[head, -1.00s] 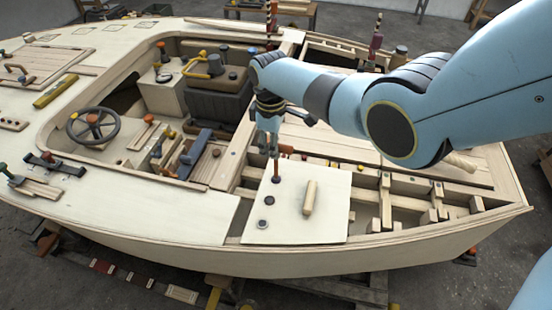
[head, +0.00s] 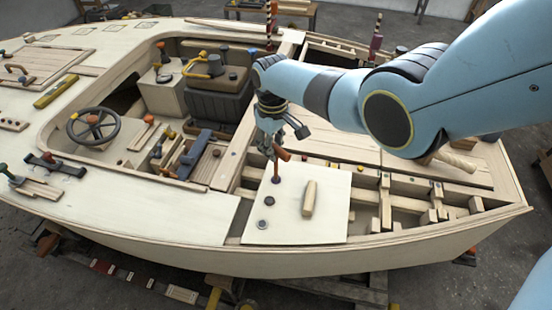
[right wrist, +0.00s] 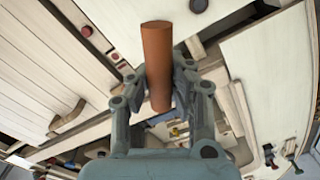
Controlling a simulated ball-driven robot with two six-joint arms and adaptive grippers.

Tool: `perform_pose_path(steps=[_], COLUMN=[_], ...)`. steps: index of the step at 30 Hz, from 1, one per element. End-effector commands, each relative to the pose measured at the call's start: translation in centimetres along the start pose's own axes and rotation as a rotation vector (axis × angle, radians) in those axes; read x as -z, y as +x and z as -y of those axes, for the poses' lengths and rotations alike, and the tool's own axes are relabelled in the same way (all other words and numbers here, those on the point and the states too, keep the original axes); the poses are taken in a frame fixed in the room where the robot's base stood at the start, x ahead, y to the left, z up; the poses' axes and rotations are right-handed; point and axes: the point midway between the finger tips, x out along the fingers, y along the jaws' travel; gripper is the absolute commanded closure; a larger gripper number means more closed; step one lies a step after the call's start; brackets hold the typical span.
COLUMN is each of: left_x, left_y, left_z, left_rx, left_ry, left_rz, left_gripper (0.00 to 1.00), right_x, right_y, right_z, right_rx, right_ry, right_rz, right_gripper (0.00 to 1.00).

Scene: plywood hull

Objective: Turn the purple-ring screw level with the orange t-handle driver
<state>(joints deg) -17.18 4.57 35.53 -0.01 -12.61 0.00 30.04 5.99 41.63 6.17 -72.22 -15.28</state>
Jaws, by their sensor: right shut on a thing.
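The orange t-handle driver (head: 283,155) stands at the top end of the pale deck panel (head: 325,222). My right gripper (head: 273,150) is shut on its orange crossbar, which also shows between the fingers in the right wrist view (right wrist: 157,60). The driver's shaft runs down to a dark purplish screw head (head: 276,180), the farthest in a row on the panel. Its ring is too small to make out clearly, and I cannot tell how level the screw sits. My left gripper is not in view.
Two dark screw heads (head: 270,200) (head: 262,224) sit nearer on the same panel. A wooden block (head: 309,198) lies right of them. Open framing (head: 405,200) lies to the right, and the cockpit with the steering wheel (head: 93,126) to the left.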

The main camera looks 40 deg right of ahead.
Motion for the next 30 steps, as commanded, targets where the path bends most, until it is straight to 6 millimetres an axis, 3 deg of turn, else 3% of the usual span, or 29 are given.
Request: perform_pose_path(steps=[8, 18, 30], left_x=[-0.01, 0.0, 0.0], left_y=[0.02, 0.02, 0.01], left_z=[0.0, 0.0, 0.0], left_rx=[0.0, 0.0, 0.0], left_ry=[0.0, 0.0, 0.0], left_rz=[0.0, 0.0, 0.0], left_gripper=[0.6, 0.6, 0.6], right_x=[-0.07, -0.18, -0.21], right_y=[0.06, 0.0, -0.01], right_z=[-0.05, -0.62, -0.72], right_rx=[0.0, 0.0, 0.0], right_ry=[0.021, 0.467, 0.571], right_rz=[0.001, -0.005, -0.007], right_gripper=[1.0, 1.0, 1.0])
